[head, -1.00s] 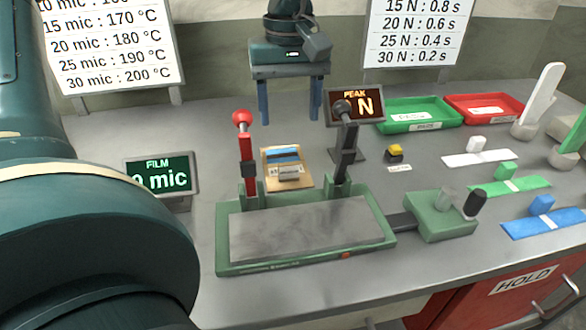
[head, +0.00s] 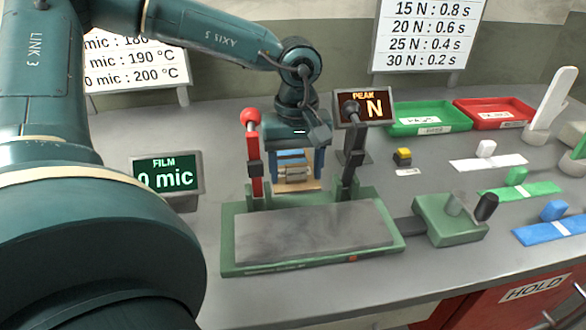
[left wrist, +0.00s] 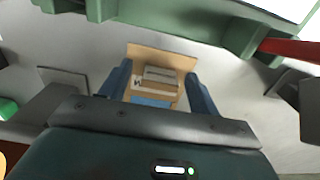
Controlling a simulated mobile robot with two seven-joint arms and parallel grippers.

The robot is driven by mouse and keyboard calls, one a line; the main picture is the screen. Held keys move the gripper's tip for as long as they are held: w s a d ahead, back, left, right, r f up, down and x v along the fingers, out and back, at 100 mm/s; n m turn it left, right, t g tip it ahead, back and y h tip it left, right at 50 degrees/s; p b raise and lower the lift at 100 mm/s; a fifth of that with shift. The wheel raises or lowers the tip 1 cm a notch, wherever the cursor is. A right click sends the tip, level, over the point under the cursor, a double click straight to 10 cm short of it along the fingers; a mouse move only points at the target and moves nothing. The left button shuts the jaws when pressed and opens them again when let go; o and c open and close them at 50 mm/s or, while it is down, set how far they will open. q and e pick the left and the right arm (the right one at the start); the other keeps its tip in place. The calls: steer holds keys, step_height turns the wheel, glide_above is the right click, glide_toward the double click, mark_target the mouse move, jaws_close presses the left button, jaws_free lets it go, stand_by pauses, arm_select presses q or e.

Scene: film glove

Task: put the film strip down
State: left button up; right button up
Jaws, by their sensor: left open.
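My left gripper (head: 292,168) is open above a tan board (head: 298,186) behind the green sealer (head: 312,262). Its two blue fingers stand on either side of the board's middle. The board also shows in the left wrist view (left wrist: 148,52), between the fingers, carrying a blue band (left wrist: 152,100) and a grey block (left wrist: 161,75). No film strip is held in the fingers. A white strip (head: 468,166), a green strip (head: 545,186) and a blue strip (head: 530,236) lie flat at the right, each with a small block. Which one the task means, I cannot tell. My right gripper is out of view.
The sealer's red-knobbed lever (head: 253,150) and black upright (head: 350,165) stand in front of my gripper. A PEAK display (head: 365,112) is right of it, a FILM display (head: 166,175) left. Green (head: 425,129) and red (head: 488,121) trays stand at back right.

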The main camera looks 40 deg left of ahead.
arm_select(q)
steer(key=shift+c, duration=0.3)
steer(key=c, duration=1.1)
steer(key=shift+o, duration=0.2)
steer(key=shift+r, duration=0.15)
step_height(320, 180, up, 18)
steer(key=p, duration=0.1)
steer(key=shift+p, duration=0.35)
